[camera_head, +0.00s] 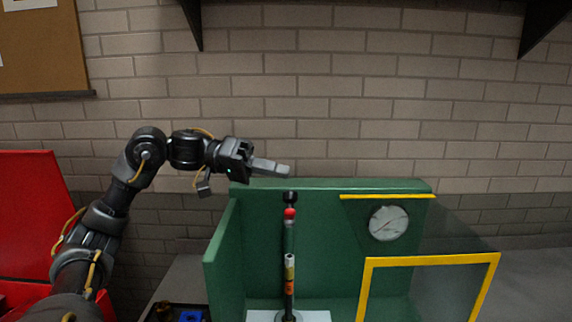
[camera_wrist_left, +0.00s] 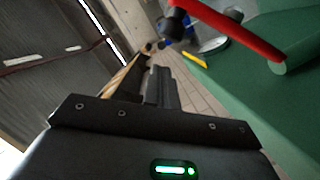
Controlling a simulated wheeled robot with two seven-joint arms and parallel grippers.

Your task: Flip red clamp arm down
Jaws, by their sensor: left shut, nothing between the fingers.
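The red clamp arm (camera_head: 290,213) stands in the green housing in the head view, seen nearly end-on above an upright post (camera_head: 289,262) with coloured bands. A black knob (camera_head: 290,197) tops it. In the left wrist view the red clamp arm (camera_wrist_left: 238,30) crosses the upper right, with its black knob (camera_wrist_left: 175,24) at its left end. My left gripper (camera_head: 283,170) is shut and empty, pointing right, just above the knob in the head picture. Its fingers (camera_wrist_left: 158,82) also show in the wrist view, apart from the red arm in that picture. My right gripper is out of view.
The green housing (camera_head: 335,187) has a back wall, a left side wall, a round gauge (camera_head: 388,223) and a yellow-framed clear panel (camera_head: 430,262). A red object (camera_head: 30,215) stands at far left. A dark tray (camera_head: 160,312) holds a blue item. A brick wall stands behind.

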